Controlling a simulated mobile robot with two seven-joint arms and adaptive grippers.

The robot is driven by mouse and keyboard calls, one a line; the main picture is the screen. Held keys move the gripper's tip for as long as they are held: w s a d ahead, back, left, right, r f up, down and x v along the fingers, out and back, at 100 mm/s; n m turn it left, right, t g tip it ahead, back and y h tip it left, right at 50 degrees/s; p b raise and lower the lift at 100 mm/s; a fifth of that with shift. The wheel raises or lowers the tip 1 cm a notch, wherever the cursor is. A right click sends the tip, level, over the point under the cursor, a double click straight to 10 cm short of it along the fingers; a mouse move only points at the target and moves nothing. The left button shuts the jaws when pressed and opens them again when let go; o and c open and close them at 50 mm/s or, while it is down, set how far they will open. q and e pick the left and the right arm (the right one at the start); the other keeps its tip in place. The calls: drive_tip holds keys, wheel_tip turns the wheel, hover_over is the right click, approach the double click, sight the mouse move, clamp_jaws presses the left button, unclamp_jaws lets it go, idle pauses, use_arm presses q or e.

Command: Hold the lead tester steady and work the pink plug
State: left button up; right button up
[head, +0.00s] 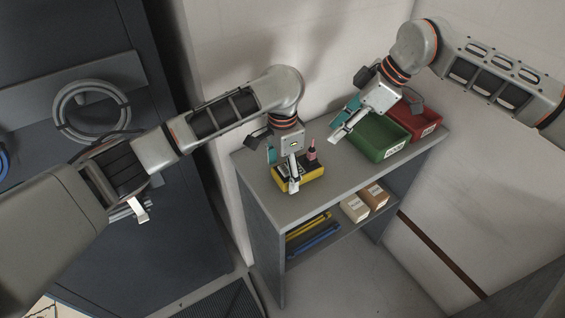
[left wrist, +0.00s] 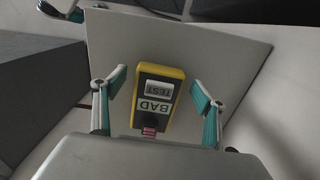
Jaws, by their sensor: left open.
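The lead tester (head: 314,174) is a yellow-edged box with a dark face on the grey shelf top. In the left wrist view the tester (left wrist: 156,84) shows labels reading TEST and BAD. The pink plug (head: 312,151) stands upright at the tester in the head view; its pink part (left wrist: 149,131) shows at the tester's near end in the left wrist view. My left gripper (head: 283,171) is open, with its fingers on either side of the tester and visible gaps in the wrist view. My right gripper (head: 343,118) is above the shelf near the green bin; its finger gap is unclear.
A green bin (head: 377,151) and a red bin (head: 424,128) stand right of the tester, close to my right gripper. Lower shelf: small boxes (head: 354,208), yellow and blue bars (head: 312,240). A wall rises behind; the shelf front is clear.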

use_arm(q)
drive_tip(key=shift+f, duration=0.15)
drive_tip(key=c, duration=1.4)
drive_tip(key=shift+o, duration=0.2)
